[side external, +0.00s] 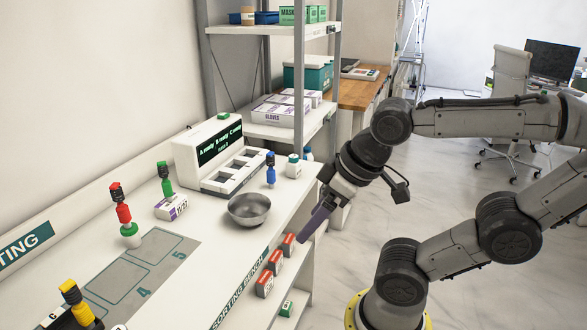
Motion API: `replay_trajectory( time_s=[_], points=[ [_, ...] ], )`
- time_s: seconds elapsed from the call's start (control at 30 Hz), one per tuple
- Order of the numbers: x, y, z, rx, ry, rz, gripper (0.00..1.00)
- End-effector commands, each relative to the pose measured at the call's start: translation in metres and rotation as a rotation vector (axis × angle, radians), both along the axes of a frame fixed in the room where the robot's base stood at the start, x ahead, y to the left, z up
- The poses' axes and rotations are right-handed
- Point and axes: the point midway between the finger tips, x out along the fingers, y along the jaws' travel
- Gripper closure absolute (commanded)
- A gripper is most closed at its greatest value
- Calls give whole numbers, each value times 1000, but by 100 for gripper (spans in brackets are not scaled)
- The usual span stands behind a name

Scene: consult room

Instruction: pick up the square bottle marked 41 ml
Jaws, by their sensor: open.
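No 41 ml marking is readable in the side external view. A small white bottle with a green cap (293,166) stands upright near the bench's far right edge. A blue-capped bottle (308,154) stands partly hidden just behind it. I cannot tell which, if either, is the marked square bottle. My gripper (308,232) is open and empty, its purple finger slanting down beside the bench's right edge. It is apart from both bottles, to their right and nearer the camera. The second finger is not clearly visible.
A metal bowl (249,208) and a blue upright item (270,170) stand on the white bench (215,265). A white device with a dark display (220,158) is behind them. Red boxes (265,283) sit below the bench edge. Shelving (262,132) rises behind the bottles.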

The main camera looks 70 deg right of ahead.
Motion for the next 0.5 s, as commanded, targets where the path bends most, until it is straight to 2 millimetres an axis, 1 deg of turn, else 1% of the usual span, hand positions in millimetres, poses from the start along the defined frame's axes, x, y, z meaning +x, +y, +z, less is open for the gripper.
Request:
replay_trajectory(
  time_s=[0.07, 0.17, 0.27, 0.3, 0.37, 0.4, 0.47, 0.5],
  points=[
    [4, 0, 2, 0, -19, 0, 20],
    [19, 0, 12, 0, -103, 0, 20],
    [50, 0, 40, 0, -271, 0, 20],
    [64, 0, 53, 0, -346, 0, 20],
    [87, 0, 71, 0, -449, -2, 20],
    [102, -2, 81, -2, -511, -8, 20],
    [124, -6, 97, -7, -600, -22, 20],
    [139, -11, 106, -11, -656, -34, 20]
  ],
)
